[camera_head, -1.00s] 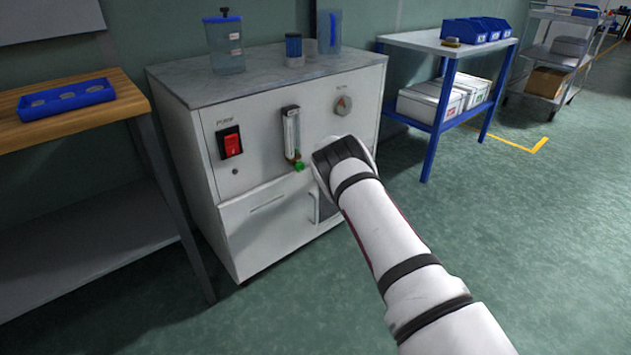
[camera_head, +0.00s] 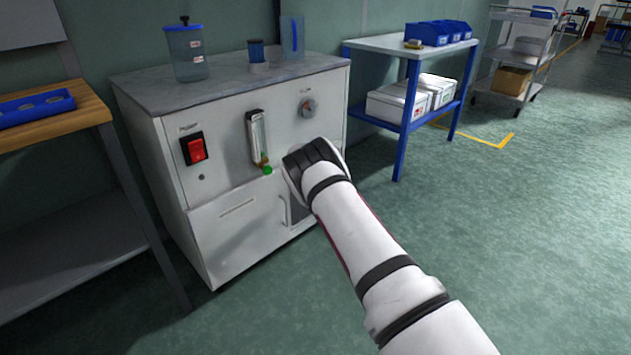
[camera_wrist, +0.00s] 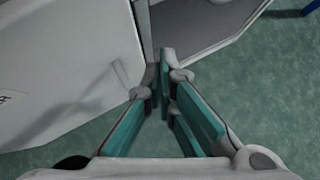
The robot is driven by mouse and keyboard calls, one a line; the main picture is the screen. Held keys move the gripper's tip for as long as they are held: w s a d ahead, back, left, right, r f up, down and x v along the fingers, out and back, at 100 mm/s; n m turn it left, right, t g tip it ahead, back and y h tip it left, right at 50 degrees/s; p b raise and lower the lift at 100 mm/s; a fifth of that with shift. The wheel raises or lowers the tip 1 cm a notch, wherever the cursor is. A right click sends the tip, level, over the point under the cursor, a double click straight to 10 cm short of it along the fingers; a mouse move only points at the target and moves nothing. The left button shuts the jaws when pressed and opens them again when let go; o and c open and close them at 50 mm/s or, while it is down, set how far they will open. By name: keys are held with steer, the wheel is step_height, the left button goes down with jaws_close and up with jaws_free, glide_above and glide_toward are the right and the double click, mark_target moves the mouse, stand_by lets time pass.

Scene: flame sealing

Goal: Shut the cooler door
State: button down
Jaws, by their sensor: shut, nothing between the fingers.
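The cooler is a white cabinet (camera_head: 165,165) with a grey top, a red switch, a gauge tube and a dial on its front. Its white door (camera_head: 235,240) is low on the front and stands ajar, with a dark opening (camera_head: 297,208) at its right side. In the wrist view the white door panel (camera_wrist: 60,70) fills the left, and the grey cabinet floor (camera_wrist: 205,22) shows beyond the fingers. My gripper (camera_wrist: 165,62) is shut and empty, its tips close to the door's free edge. I cannot tell whether they touch it. The head view hides the fingertips behind my wrist.
A wooden-topped bench (camera_head: 70,125) with a blue tray stands left of the cabinet. A blue-legged table (camera_head: 375,45) with blue bins and white boxes stands at right. A clear tank (camera_head: 187,52) sits on the cabinet top. The green floor at right is free.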

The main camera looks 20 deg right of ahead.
steer(key=s+d+r+b, duration=0.1)
steer(key=s+d+r, duration=0.1)
steer(key=s+r, duration=0.4)
steer(key=shift+d+r, duration=0.35)
steer(key=shift+r, duration=0.25)
